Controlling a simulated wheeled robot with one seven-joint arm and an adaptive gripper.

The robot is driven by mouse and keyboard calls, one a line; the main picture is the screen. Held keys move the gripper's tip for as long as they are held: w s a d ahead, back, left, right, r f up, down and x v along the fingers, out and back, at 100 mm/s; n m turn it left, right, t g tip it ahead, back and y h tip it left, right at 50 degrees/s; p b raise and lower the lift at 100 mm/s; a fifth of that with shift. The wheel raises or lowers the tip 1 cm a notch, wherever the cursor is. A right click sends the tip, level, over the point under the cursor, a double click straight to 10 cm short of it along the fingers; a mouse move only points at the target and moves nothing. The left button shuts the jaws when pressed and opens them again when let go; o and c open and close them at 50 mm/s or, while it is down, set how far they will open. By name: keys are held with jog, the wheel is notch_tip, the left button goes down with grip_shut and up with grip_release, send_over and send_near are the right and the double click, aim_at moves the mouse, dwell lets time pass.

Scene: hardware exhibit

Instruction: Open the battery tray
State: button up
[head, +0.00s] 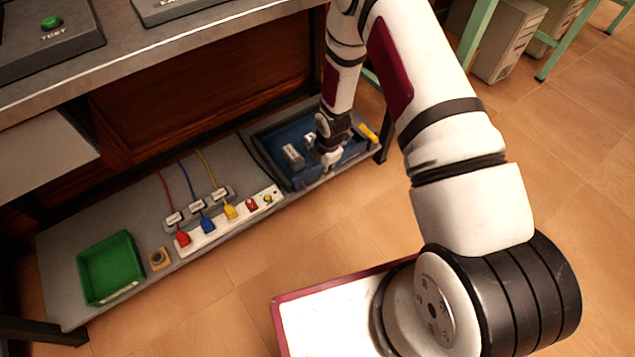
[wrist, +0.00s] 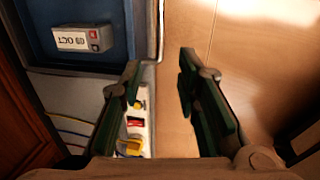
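A blue tray (head: 270,143) with a grey rim sits at the right end of the low shelf, and it fills the upper left of the wrist view (wrist: 50,18). A small grey block (head: 293,156) lies in it; in the wrist view the block (wrist: 82,39) has a label reading "OCT". My gripper (head: 330,165) is at the tray's front edge. In the wrist view its two dark green fingers (wrist: 160,68) are apart with nothing between the pads. A thin pale bar (wrist: 160,28) runs along the tray's front edge, just beyond the fingertips. I cannot tell contact.
A white power strip (head: 243,212) with red, blue and yellow plugs lies left of the tray. A green bin (head: 112,268) and a small tan block (head: 159,259) are farther left. A yellow item (head: 368,132) is at the tray's right. The bench top overhangs; open floor lies in front.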

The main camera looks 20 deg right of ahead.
aim_at(317, 183)
jog(key=f+b, duration=0.1)
jog(key=f, duration=0.2)
jog(key=w+f+b, duration=0.1)
jog(key=f+b, duration=0.1)
jog(key=f, duration=0.2)
jog(key=w+f+b, duration=0.1)
jog(key=f, duration=0.3)
jog(key=shift+a, duration=0.3)
jog(key=shift+r, duration=0.1)
grip_shut()
